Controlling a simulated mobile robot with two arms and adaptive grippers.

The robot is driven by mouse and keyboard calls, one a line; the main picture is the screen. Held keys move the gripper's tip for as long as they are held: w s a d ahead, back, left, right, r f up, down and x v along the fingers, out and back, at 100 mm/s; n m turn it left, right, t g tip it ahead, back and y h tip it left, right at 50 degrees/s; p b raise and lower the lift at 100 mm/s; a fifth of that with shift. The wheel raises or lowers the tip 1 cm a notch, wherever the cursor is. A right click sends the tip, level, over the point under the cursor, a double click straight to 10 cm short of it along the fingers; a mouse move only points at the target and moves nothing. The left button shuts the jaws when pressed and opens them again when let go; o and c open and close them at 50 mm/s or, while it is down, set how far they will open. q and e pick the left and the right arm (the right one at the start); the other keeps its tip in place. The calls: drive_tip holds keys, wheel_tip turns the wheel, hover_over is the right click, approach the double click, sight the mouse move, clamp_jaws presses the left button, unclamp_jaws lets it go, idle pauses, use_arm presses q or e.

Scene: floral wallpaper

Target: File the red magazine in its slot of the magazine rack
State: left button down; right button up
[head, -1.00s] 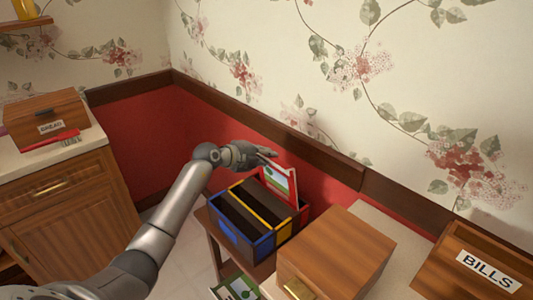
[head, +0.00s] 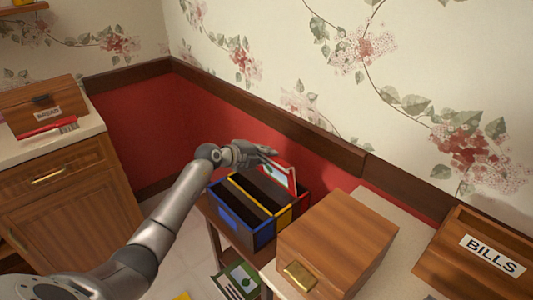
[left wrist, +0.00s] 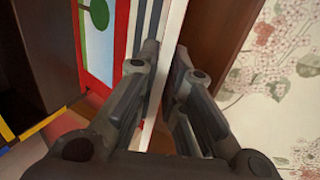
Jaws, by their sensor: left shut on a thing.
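The red magazine (head: 292,178) is upright in the rearmost, red-marked part of the magazine rack (head: 233,220), its lower part hidden behind the rack's walls. The rack has blue, yellow and red edged compartments; the blue and yellow ones look empty. My left gripper (head: 272,160) is shut on the magazine's upper edge, above the rack. In the left wrist view the magazine's red cover with a green tree (left wrist: 96,40) and its white edge show at the fingers (left wrist: 163,75). Whether its bottom touches the rack floor is hidden. My right gripper is not in view.
A wooden box with a brass handle (head: 340,240) stands right of the rack, and a BILLS box (head: 485,255) further right. The wall is close behind the rack. A green-covered magazine (head: 240,281) lies below the rack. A BREAD box (head: 40,105) sits on the left counter.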

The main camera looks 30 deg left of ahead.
use_arm(q)
drive_tip(key=c, duration=1.5)
unclamp_jaws()
drive_tip(key=shift+o, duration=0.2)
drive_tip(key=shift+s, duration=0.1)
drive_tip(key=v, duration=1.2)
drive_tip(key=shift+f, duration=0.1)
